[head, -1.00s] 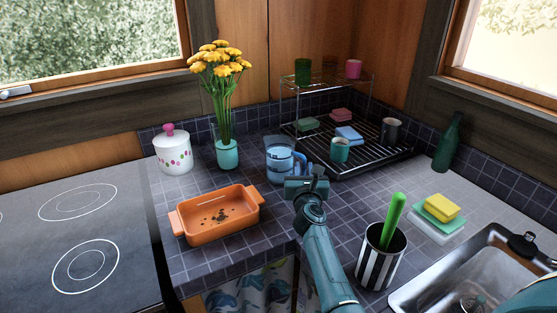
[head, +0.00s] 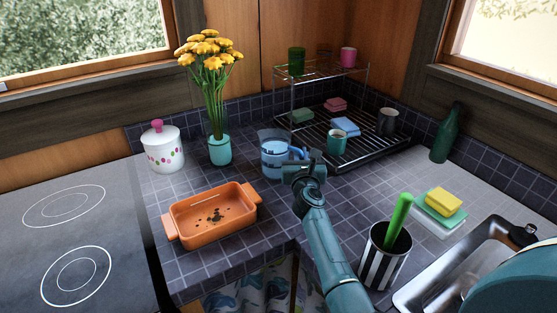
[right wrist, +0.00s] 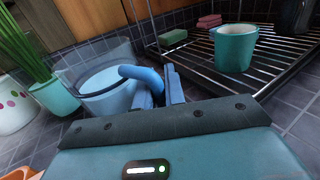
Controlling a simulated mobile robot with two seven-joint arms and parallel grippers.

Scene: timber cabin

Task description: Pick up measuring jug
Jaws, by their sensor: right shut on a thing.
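The measuring jug (head: 273,157) is clear with a blue band and a blue handle. It stands upright on the tiled counter, between the flower vase and the drying rack. The gripper hides part of the jug's lower right side in the head view. My left gripper is not in view.
A drying rack (head: 365,147) with cups and sponges stands behind on the right. A vase (head: 219,150) of yellow flowers is left of the jug. An orange dish (head: 184,228) lies in front left. A striped holder (head: 377,262) stands front right, near the sink (head: 440,275).

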